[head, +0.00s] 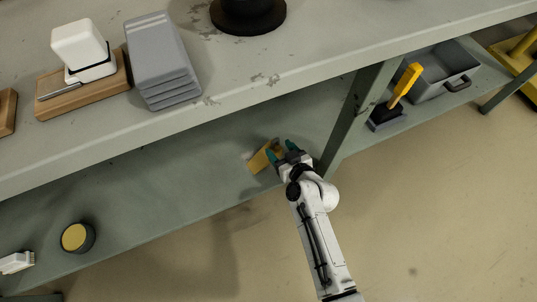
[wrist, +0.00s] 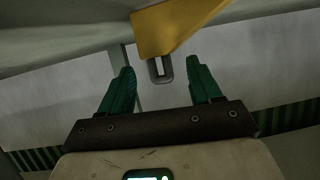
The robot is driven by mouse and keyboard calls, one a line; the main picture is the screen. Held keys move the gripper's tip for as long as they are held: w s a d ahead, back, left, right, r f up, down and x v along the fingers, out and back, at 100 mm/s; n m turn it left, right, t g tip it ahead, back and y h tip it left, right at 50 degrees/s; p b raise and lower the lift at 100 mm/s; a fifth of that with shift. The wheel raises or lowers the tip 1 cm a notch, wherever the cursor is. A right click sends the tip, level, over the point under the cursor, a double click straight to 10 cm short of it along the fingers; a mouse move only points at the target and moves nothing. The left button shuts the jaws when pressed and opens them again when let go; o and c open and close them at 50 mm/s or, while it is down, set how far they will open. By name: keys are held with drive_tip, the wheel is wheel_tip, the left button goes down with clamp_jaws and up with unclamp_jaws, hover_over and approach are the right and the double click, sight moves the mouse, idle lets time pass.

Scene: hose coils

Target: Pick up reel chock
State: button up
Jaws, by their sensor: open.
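The reel chock appears to be the yellow wedge (head: 261,158) on the lower shelf, under the upper shelf's edge. In the wrist view the yellow wedge (wrist: 177,29) is at the top, with a grey loop-like handle (wrist: 160,69) pointing down toward my gripper. My gripper (head: 280,151) is at the wedge's right side in the head view, its green fingers apart. In the wrist view my gripper (wrist: 160,82) is open, with the grey handle between the line of the two fingertips. I cannot tell whether either finger touches it. My gripper hides part of the wedge in the head view.
The upper shelf (head: 230,100) overhangs the lower shelf (head: 160,195). A shelf post (head: 357,115) stands just right of my gripper. A yellow-handled brush (head: 403,86) and grey bin (head: 440,72) lie farther right. A round yellow-topped tin (head: 76,237) sits at lower left.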

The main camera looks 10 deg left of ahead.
drive_tip(key=shift+x, duration=0.8)
drive_tip(key=shift+r, duration=0.1)
drive_tip(key=shift+c, duration=0.2)
clamp_jaws()
